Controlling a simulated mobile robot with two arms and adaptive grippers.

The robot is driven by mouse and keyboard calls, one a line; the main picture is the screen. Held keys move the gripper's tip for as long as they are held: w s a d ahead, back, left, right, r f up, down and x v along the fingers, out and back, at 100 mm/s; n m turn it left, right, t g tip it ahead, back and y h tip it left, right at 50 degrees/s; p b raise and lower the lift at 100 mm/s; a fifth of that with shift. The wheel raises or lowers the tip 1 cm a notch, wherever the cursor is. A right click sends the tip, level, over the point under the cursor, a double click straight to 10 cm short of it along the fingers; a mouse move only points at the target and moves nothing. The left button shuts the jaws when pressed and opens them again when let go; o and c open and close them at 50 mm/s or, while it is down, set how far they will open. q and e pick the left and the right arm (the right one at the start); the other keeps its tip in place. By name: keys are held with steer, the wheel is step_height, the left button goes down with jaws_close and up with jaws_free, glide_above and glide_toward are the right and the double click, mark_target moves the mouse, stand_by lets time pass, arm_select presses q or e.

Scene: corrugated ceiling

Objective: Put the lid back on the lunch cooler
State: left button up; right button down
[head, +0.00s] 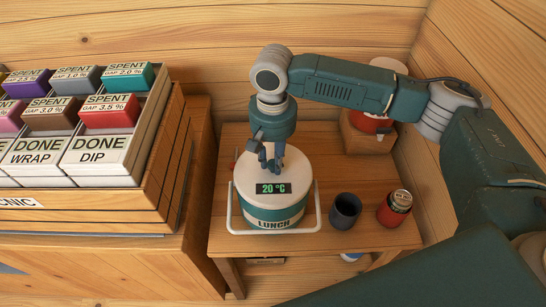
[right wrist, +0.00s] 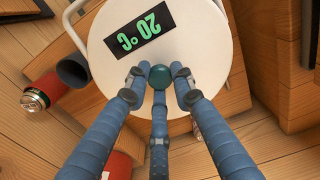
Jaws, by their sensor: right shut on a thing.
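The lunch cooler (head: 274,215) stands upright on the small wooden table, a teal and white drum with a LUNCH label and a white wire handle. Its round white lid (head: 297,176), with a dark display reading 20 °C, lies over the top of the cooler. I cannot tell whether it is fully seated. My right gripper (head: 271,164) points down from above, its blue fingers shut on the lid's teal knob (right wrist: 160,76). The lid (right wrist: 205,42) fills much of the right wrist view. My left gripper is not in view.
A dark cup (head: 345,211) and a red can (head: 394,208) stand right of the cooler on the table (head: 225,255). A wooden rack (head: 130,222) with labelled boxes stands left. Wooden walls close the back and right.

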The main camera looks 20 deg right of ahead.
steer(key=shift+p, duration=0.8)
stand_by(0.6)
stand_by(0.4)
steer(key=c, duration=0.9)
jaws_free()
steer(key=shift+f, duration=0.1)
step_height(320, 180, up, 5)
steer(key=p, duration=0.6)
steer(key=shift+p, duration=0.3)
steer(key=shift+r+p, duration=1)
steer(key=shift+r, duration=0.1)
steer(key=shift+f, duration=0.1)
